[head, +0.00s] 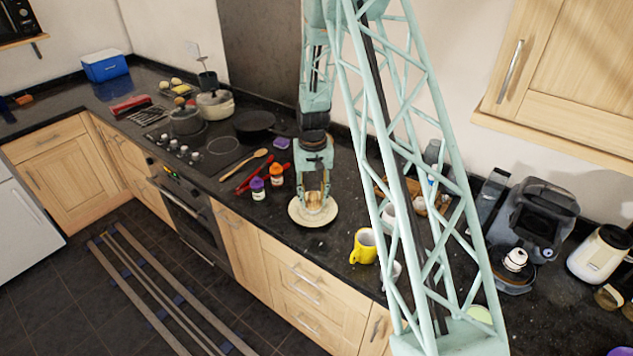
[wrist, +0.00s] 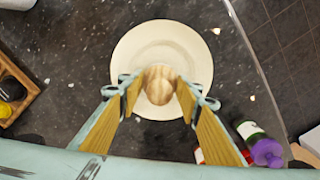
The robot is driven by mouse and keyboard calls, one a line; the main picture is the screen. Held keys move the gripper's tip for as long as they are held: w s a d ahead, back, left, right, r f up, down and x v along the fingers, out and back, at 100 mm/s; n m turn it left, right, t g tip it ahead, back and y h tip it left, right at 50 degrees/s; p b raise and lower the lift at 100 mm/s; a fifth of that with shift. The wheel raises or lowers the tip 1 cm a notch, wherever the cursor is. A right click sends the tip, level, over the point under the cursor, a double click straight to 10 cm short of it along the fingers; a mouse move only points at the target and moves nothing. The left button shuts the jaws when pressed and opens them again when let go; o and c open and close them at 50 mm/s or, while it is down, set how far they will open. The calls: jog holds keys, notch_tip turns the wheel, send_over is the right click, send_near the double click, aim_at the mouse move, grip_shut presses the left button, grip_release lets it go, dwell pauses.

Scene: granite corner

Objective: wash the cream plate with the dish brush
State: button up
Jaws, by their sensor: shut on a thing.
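The cream plate (head: 297,216) lies flat on the dark granite counter near its front edge. In the wrist view the plate (wrist: 133,55) fills the middle, below my fingers. My gripper (head: 313,201) is over the plate and points down. It is shut on a rounded wooden piece, which I take to be the dish brush (wrist: 159,88). The brush sits between the two wood-toned finger pads. Its bristles are hidden beneath it, so I cannot tell whether they touch the plate.
A purple-capped bottle (head: 258,188) and an orange-capped bottle (head: 276,174) stand left of the plate. A yellow mug (head: 363,247) stands to the right. A wooden spoon (head: 244,169) lies by the hob. My arm's lattice covers part of the right counter.

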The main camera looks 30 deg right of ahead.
aim_at(315, 192)
jog(key=shift+w+d+f, duration=0.15)
jog(key=shift+w+d, duration=0.1)
jog(key=shift+d, duration=0.2)
jog(key=shift+d+r, duration=0.15)
jog(key=shift+r, duration=0.2)
notch_tip(315, 192, up, 3)
jog(key=shift+f+p, duration=0.1)
jog(key=shift+p, duration=0.25)
jog(key=shift+w+r, duration=0.1)
jog(key=shift+r, duration=0.5)
jog(key=shift+r+p, duration=0.65)
jog(key=shift+r, duration=1.2)
jog(key=shift+s, duration=0.2)
